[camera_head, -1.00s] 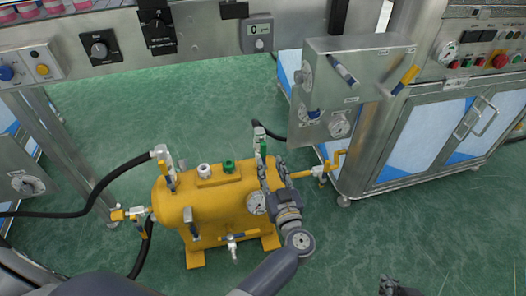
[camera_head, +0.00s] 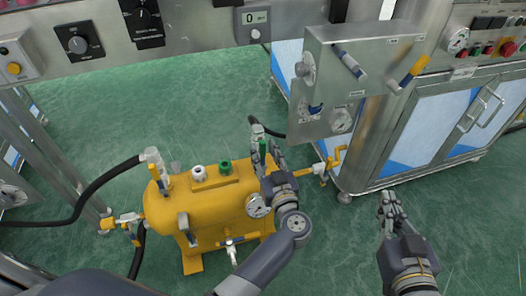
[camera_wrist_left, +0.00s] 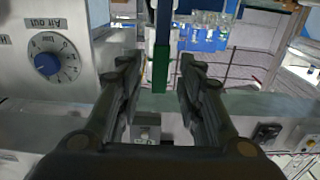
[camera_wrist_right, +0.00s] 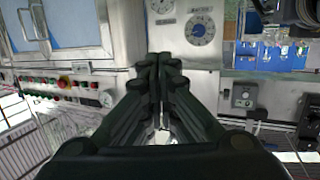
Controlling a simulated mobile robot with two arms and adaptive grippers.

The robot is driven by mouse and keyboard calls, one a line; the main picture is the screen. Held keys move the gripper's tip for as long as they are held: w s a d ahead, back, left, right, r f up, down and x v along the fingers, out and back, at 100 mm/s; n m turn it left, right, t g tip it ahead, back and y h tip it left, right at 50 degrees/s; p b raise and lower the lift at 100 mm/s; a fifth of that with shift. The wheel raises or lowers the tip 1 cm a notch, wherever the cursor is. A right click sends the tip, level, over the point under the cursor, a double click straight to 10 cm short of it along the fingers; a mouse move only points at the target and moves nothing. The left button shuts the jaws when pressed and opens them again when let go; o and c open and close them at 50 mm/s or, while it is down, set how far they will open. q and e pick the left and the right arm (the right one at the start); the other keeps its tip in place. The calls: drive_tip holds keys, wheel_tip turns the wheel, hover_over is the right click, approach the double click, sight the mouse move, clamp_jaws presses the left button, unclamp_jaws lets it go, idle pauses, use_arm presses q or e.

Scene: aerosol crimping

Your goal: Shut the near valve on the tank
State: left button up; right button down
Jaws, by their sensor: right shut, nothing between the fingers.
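The yellow tank (camera_head: 215,208) stands on the floor in the head view, with several small valves and fittings. A valve with a green handle (camera_head: 263,152) rises at its right end. Another upright valve (camera_head: 156,168) with a hose stands at its left end, and a small valve (camera_head: 232,250) sits low on its front. My left gripper (camera_head: 270,156) is at the green handle. In the left wrist view the green handle (camera_wrist_left: 160,68) is between its open fingers (camera_wrist_left: 158,85), with gaps on both sides. My right gripper (camera_head: 388,204) is shut and empty, right of the tank, also in its wrist view (camera_wrist_right: 160,62).
A steel cabinet with a gauge box (camera_head: 345,90) stands behind and right of the tank. Black hoses (camera_head: 95,185) run from the tank's left end. A yellow pipe (camera_head: 305,173) leads right. The green floor (camera_head: 130,110) behind the tank is clear.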

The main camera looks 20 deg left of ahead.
idle(0.3)
use_arm(q)
clamp_jaws()
drive_tip(key=shift+a, duration=0.1)
